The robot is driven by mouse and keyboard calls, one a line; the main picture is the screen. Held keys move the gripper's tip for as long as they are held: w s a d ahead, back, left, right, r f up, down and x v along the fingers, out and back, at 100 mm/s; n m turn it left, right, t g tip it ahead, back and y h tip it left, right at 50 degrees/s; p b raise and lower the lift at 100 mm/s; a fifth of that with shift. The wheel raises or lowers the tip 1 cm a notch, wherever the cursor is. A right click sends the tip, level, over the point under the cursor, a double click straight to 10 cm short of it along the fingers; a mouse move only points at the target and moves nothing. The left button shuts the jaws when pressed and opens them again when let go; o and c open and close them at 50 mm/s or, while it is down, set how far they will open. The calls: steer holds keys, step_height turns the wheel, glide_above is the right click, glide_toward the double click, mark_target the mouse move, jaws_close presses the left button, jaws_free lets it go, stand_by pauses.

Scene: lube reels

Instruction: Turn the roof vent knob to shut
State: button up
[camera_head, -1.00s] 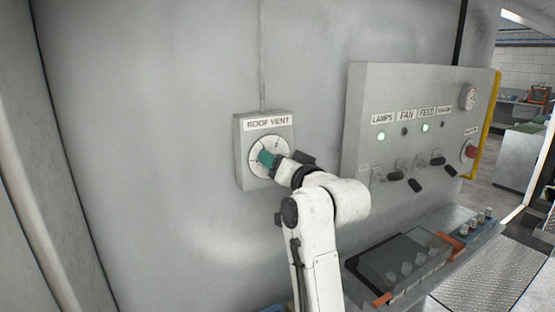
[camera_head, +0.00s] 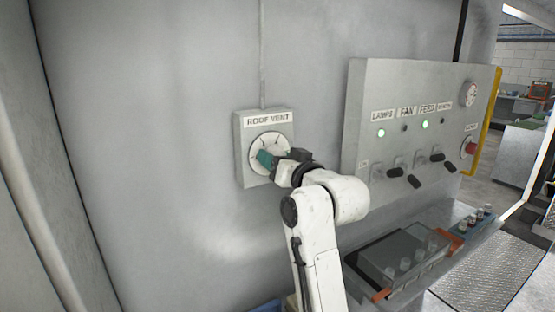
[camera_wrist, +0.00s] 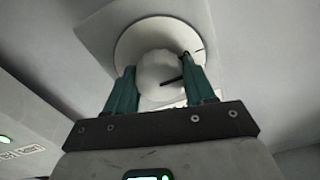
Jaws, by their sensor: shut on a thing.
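The roof vent box (camera_head: 243,170) is a grey box on the wall, with a "ROOF VENT" label above a round white dial (camera_head: 269,142). In the head view my gripper (camera_head: 265,158) is at the dial, its green fingers hiding most of the knob. In the wrist view the pale round knob (camera_wrist: 158,72) sits between the two green fingers of my gripper (camera_wrist: 162,85), which is shut on it. A dark pointer line shows on the knob's right side there. The dial's pale disc (camera_wrist: 130,45) spreads behind the knob. The dial's end markings are too small to read.
To the right is a grey control panel (camera_head: 360,100) with LAMPS, FAN and FEED labels, two lit green lamps, several black levers, a gauge (camera_head: 471,94) and a red button (camera_head: 471,147). Below it is a shelf with a dark, orange-handled tray (camera_head: 380,257). The wall left of the box is clear.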

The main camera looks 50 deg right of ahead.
steer(key=o, duration=0.7)
steer(key=shift+a+f, duration=0.15)
steer(key=shift+f, duration=0.25)
steer(key=o, duration=0.3)
steer(key=shift+r, duration=0.2)
steer(key=b+v, duration=0.2)
steer(key=v, duration=0.8)
steer(key=shift+s, duration=0.4)
